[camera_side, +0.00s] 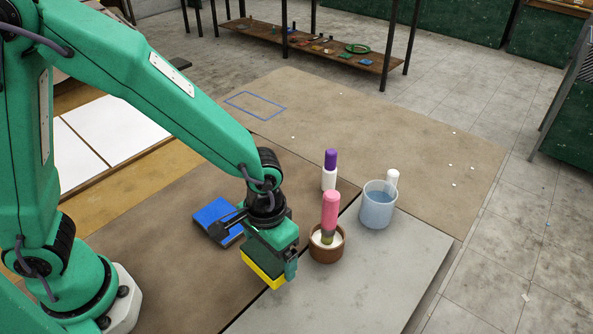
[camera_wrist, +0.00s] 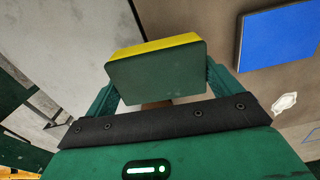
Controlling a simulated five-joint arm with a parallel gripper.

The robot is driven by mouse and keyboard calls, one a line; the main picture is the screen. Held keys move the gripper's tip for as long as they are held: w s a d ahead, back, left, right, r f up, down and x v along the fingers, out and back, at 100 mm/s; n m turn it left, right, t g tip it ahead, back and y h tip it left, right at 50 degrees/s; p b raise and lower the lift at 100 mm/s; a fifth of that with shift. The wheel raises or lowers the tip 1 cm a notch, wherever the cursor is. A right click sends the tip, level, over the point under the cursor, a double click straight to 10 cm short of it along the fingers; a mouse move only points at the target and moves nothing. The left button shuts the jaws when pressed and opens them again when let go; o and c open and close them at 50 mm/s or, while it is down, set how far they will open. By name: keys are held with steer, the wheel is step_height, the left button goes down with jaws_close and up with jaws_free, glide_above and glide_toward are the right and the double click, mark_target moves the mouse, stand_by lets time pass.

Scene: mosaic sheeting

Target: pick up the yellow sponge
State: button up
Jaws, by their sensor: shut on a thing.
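The yellow sponge (camera_side: 260,269) has a dark green face, which shows in the wrist view below a yellow edge (camera_wrist: 155,47). My gripper (camera_side: 270,260) is shut on it, with one finger at each side of the sponge in the wrist view (camera_wrist: 158,78). In the side view the sponge is at the gripper's lower end, over the front part of the brown board near the seam with the grey slab. My gripper hides part of it there. I cannot tell how much space is under it.
A blue block (camera_side: 214,218) lies just behind my gripper. A blue outlined rectangle (camera_side: 255,106) marks the clear far board.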

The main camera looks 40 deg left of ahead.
steer(key=s+d+r, duration=0.5)
steer(key=s+r, duration=0.2)
steer(key=s, duration=0.3)
steer(key=shift+s+r, duration=0.15)
steer(key=shift+s, duration=0.15)
steer(key=o, duration=0.4)
steer(key=c, duration=0.3)
steer(key=shift+w+a, duration=0.15)
steer(key=w+a+n, duration=0.1)
steer(key=w+a, duration=0.2)
steer(key=w+a+n, duration=0.2)
steer(key=w+a, duration=0.1)
steer(key=w+a+f+n, duration=0.1)
steer(key=w+a, duration=0.2)
steer(key=shift+a+f+n, duration=0.1)
steer(key=shift+a+n, duration=0.2)
steer(key=w+a+n, duration=0.1)
steer(key=a, duration=0.3)
steer(key=w+a+f+n, duration=0.1)
steer(key=a+n, duration=0.1)
steer(key=a, duration=0.3)
steer(key=w+a+n, duration=0.1)
steer(key=w+a, duration=0.1)
steer(key=a, duration=0.2)
steer(key=shift+a+f, duration=0.15)
steer(key=shift+a, duration=0.05)
